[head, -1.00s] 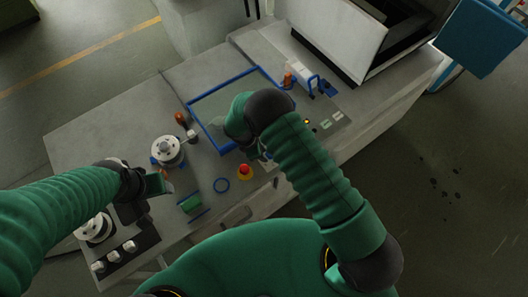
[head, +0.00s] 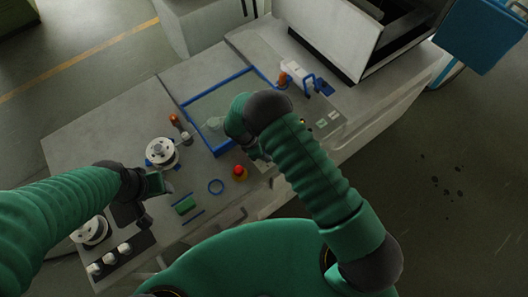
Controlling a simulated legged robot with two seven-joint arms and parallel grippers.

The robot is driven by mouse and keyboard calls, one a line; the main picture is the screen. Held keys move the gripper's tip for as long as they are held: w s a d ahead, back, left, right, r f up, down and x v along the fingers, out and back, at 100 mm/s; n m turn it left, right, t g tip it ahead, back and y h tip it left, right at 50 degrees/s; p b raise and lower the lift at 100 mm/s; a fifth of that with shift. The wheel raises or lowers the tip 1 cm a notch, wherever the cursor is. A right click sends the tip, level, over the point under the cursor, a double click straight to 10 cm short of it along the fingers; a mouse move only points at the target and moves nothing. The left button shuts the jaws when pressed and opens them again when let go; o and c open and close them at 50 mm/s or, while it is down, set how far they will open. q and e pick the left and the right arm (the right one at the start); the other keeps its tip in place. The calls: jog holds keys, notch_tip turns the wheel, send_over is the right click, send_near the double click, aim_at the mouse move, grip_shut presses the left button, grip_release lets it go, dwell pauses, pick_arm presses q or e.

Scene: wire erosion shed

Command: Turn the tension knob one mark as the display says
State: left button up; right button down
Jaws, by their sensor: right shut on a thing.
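My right gripper (head: 260,154) points down at the bench's front strip, just right of the red mushroom button (head: 240,172). My own wrist and forearm cover most of it. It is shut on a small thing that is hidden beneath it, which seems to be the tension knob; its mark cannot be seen. My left gripper (head: 157,184) hangs over the bench at the left, by the green block; its jaw gap is not clear. No readable display shows; small pale labels (head: 327,119) sit on the bench to the right of my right arm.
A blue-framed tank (head: 214,92) lies behind my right gripper. Several white knobs (head: 124,248) stand on a dark panel at lower left. A machine housing (head: 340,35) rises behind.

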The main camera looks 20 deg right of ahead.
jog(key=shift+w+a, duration=0.1)
jog(key=shift+a, duration=0.25)
jog(key=shift+d+f+b, duration=0.1)
jog(key=shift+b, duration=0.3)
jog(key=shift+w+f+m+g+b, duration=0.1)
jog(key=shift+m+g+b, duration=0.2)
jog(key=shift+m+b, duration=0.45)
jog(key=m+b, duration=0.2)
jog(key=b, duration=0.1)
jog(key=shift+w+g+y, duration=0.1)
jog(key=shift+g+y, duration=0.2)
jog(key=shift+m+g+y+b, duration=0.3)
jog(key=shift+m+g+b, duration=0.1)
jog(key=shift+m+b, duration=0.7)
jog(key=shift+w+r+m+b, duration=0.1)
jog(key=shift+r+m+b, duration=0.2)
jog(key=shift+m+b, duration=0.55)
jog(key=shift+m+g, duration=0.3)
jog(key=shift+r, duration=0.1)
